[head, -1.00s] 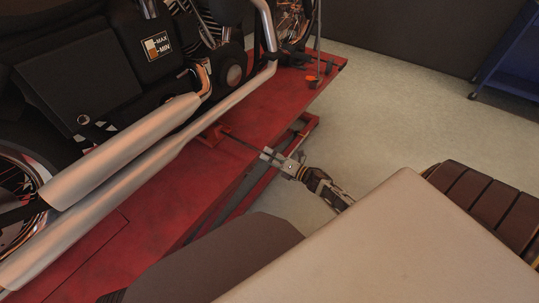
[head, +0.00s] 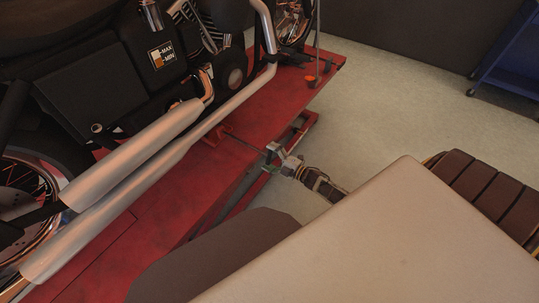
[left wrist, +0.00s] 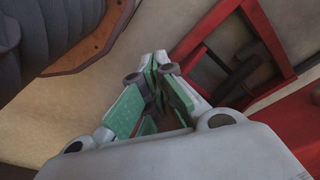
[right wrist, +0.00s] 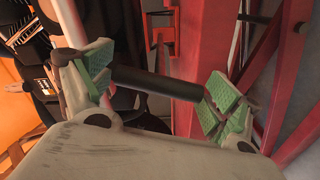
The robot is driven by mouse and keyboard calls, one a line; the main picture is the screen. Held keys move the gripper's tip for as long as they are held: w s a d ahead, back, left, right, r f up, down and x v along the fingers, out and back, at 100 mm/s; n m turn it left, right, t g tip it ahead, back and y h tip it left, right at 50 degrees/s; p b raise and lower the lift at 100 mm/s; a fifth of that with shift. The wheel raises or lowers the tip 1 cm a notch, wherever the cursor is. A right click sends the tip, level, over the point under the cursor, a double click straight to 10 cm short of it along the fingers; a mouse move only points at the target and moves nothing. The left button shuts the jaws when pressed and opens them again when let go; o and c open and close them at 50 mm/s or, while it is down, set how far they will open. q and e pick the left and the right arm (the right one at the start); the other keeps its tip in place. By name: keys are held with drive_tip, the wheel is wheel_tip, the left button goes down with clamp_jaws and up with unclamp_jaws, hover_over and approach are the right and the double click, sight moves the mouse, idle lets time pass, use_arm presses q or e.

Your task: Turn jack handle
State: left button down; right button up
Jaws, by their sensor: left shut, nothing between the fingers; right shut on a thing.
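The jack handle (head: 243,142) is a thin dark rod that runs out from a red bracket on the side of the red lift. My right gripper (head: 273,158) is at its outer end. In the right wrist view the handle's black round grip (right wrist: 155,83) lies lengthwise between the green pads of my right gripper (right wrist: 158,84), which is shut on it. My left gripper (left wrist: 153,75) shows in the left wrist view with its fingertips together and nothing between them. It is apart from the handle. I cannot pick it out in the head view.
A motorcycle (head: 180,150) with long silver exhaust pipes stands on the red lift platform (head: 290,90). Red frame bars (left wrist: 235,60) are close to the left gripper. A blue cart (head: 510,60) is at the far right. The pale floor (head: 400,110) between is clear.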

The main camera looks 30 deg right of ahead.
drive_tip(key=m+p, duration=0.1)
drive_tip(key=m, duration=0.3)
drive_tip(key=shift+m+p, duration=0.4)
drive_tip(key=shift+f+m+p, duration=0.1)
drive_tip(key=shift+m+p, duration=0.2)
drive_tip(key=shift+m, duration=0.7)
use_arm(q)
wheel_tip(320, 180, down, 8)
drive_tip(key=s+a, duration=0.1)
drive_tip(key=a, duration=0.1)
drive_tip(key=shift+s+a+f+t, duration=0.2)
drive_tip(key=shift+t, duration=0.1)
use_arm(e)
drive_tip(key=shift+s+a+f+m, duration=0.1)
drive_tip(key=shift+m, duration=0.5)
drive_tip(key=o, duration=0.8)
drive_tip(key=shift+c, duration=0.2)
drive_tip(key=v, duration=1.2)
